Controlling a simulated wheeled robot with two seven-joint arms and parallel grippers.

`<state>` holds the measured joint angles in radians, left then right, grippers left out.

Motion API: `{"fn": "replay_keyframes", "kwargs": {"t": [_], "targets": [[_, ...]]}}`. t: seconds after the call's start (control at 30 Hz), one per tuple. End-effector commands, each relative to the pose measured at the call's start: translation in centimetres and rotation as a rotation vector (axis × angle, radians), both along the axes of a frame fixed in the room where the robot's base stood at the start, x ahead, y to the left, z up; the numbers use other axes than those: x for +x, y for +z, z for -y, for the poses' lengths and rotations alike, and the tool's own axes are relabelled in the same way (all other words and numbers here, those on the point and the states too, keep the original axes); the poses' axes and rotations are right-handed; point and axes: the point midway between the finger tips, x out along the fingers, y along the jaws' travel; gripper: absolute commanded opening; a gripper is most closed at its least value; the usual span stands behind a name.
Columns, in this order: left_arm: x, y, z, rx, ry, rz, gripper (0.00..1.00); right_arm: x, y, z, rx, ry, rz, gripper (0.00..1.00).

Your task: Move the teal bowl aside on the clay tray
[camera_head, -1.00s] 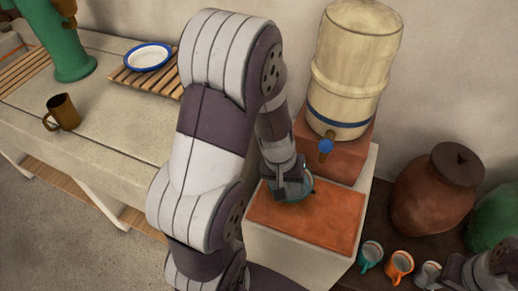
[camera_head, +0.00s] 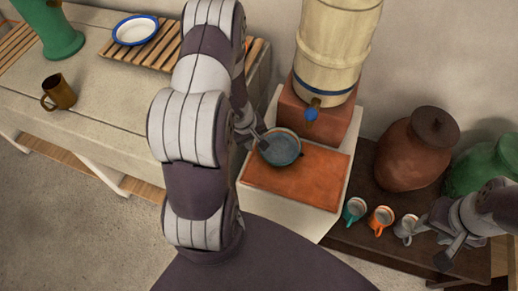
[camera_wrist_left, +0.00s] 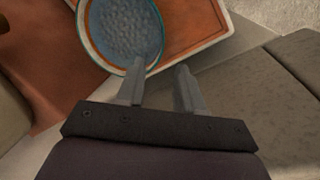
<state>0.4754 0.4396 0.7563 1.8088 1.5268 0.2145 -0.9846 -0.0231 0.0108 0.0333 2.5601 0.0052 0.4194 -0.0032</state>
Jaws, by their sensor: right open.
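The teal bowl (camera_head: 279,149), blue-grey inside, sits upright at the back left of the clay tray (camera_head: 298,180), in front of the water dispenser's tap. My left gripper (camera_head: 255,137) is at the bowl's left rim. In the left wrist view, its fingers (camera_wrist_left: 164,68) stand apart. One finger overlaps the inside of the bowl (camera_wrist_left: 120,30) and the other is outside the rim; I cannot tell whether either touches it. My right gripper (camera_head: 440,242) is open and empty at the lower right, near the mugs.
The water dispenser (camera_head: 337,45) on its clay block stands behind the tray. Teal (camera_head: 354,210), orange (camera_head: 380,219) and grey (camera_head: 405,228) mugs stand on the dark low table, with a clay jar (camera_head: 412,155) behind. The tray's front and right are clear.

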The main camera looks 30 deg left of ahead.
Motion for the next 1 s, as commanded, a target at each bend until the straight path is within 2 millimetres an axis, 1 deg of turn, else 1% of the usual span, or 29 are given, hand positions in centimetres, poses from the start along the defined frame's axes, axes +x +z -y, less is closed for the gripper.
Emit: {"fn": "replay_keyframes", "kwargs": {"t": [0.03, 0.2, 0.3, 0.4, 0.53, 0.8, 0.83, 0.87, 0.9, 0.93, 1.0], "targets": [[0.2, -1.3, 0.2, -0.001, 0.000, -0.002, 0.36, 0.0, -0.6, 0.0, 0.000, 0.000, 0.000, 0.43], [0.8, -4.4, 0.6, -0.001, 0.000, -0.002, 0.36, 0.0, -1.3, 0.0, 0.000, 0.000, 0.000, 0.43], [1.1, -5.7, 0.8, -0.001, -0.001, -0.002, 0.36, 0.0, -1.6, 0.0, 0.000, 0.000, 0.000, 0.43], [1.4, -6.7, 0.9, -0.001, 0.000, -0.001, 0.36, 0.0, -1.7, 0.0, 0.000, 0.000, 0.000, 0.43], [1.6, -7.3, 1.0, 0.000, 0.000, 0.000, 0.36, 0.0, -1.8, 0.0, 0.000, 0.000, 0.000, 0.43], [1.6, -7.4, 1.0, 0.000, 0.000, 0.000, 0.36, 0.0, -1.8, 0.0, 0.000, 0.000, 0.000, 0.43], [1.6, -7.4, 1.0, 0.000, 0.000, 0.000, 0.33, 0.0, -1.8, 0.0, 0.000, 0.000, 0.000, 0.43], [1.6, -7.4, 1.0, 0.000, 0.000, 0.000, 0.23, 0.0, -1.8, 0.0, 0.000, 0.000, 0.000, 0.43], [1.6, -7.4, 1.0, 0.000, 0.000, 0.000, 0.10, 0.0, -1.8, 0.0, 0.000, 0.000, 0.000, 0.43], [1.6, -7.4, 1.0, 0.000, 0.000, 0.000, 0.01, 0.0, -1.8, 0.0, 0.000, 0.000, 0.000, 0.43], [1.6, -7.3, 1.0, 0.000, 0.000, 0.000, 0.00, 0.0, -1.8, 0.0, 0.000, 0.000, 0.000, 0.43]]}}
